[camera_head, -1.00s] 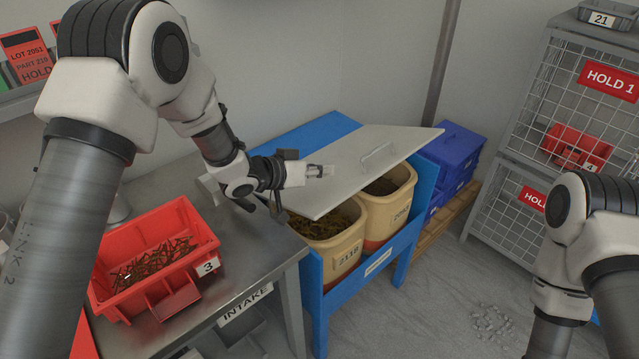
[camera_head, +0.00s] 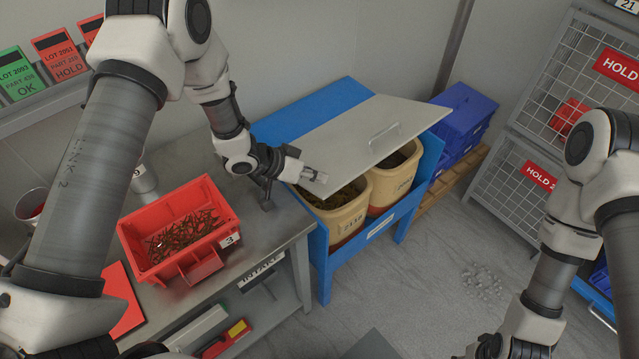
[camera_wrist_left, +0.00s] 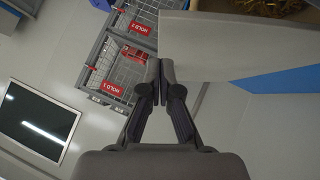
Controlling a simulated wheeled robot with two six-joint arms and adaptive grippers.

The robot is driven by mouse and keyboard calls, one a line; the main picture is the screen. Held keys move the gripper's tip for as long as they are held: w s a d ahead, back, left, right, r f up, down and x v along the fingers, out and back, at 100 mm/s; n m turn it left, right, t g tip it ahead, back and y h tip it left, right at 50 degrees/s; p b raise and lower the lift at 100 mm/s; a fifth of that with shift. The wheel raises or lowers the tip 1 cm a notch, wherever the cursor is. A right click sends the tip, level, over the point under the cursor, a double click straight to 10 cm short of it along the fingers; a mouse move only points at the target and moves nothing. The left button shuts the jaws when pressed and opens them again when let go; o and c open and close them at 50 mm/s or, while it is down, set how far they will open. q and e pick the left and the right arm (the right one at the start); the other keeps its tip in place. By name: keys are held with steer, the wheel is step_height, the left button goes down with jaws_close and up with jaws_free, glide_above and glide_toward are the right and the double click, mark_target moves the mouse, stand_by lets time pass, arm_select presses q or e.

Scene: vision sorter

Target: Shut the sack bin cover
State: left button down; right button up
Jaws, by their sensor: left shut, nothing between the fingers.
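The sack bin cover (camera_head: 362,140) is a pale grey panel with a bar handle (camera_head: 384,136). It is tilted partly open over two tan bins (camera_head: 338,222) (camera_head: 396,182) in the blue bin stand (camera_head: 318,262). Dark contents show under its raised front edge. My left gripper (camera_head: 320,177) is shut and empty at the cover's left front part. The left wrist view shows its closed fingertips (camera_wrist_left: 160,72) at the edge of the cover (camera_wrist_left: 235,48); I cannot tell whether they touch. My right arm shows at the right, but its fingers do not.
A red tray (camera_head: 128,240) of rusty-looking parts stands on the grey intake bench (camera_head: 272,232) left of the stand. Blue crates (camera_head: 462,118) stand behind on a pallet. A wire cage (camera_head: 530,100) is at the right.

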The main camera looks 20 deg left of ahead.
mark_target(331, 191)
arm_select(q)
steer(key=shift+s+d+f, duration=0.2)
steer(key=shift+f, duration=0.4)
steer(key=shift+s+d+f, duration=0.15)
steer(key=shift+s+f, duration=0.05)
steer(key=shift+f, duration=0.35)
steer(key=shift+f+p, duration=0.3)
steer(key=shift+f, duration=0.05)
steer(key=shift+d, duration=0.1)
steer(key=f+b, duration=0.1)
steer(key=f, duration=0.1)
steer(key=s+d+f+b, duration=0.1)
steer(key=f+b, duration=0.1)
steer(key=d+f+b, duration=0.1)
steer(key=f, duration=0.1)
steer(key=shift+s+d+f+b, duration=0.15)
steer(key=shift+s+f+b, duration=0.15)
steer(key=s+a+r, duration=0.2)
steer(key=r, duration=0.3)
steer(key=s+a+r+p, duration=0.1)
steer(key=s+a+r, duration=0.1)
steer(key=r, duration=0.4)
steer(key=shift+s+a, duration=0.3)
steer(key=shift+s, duration=0.55)
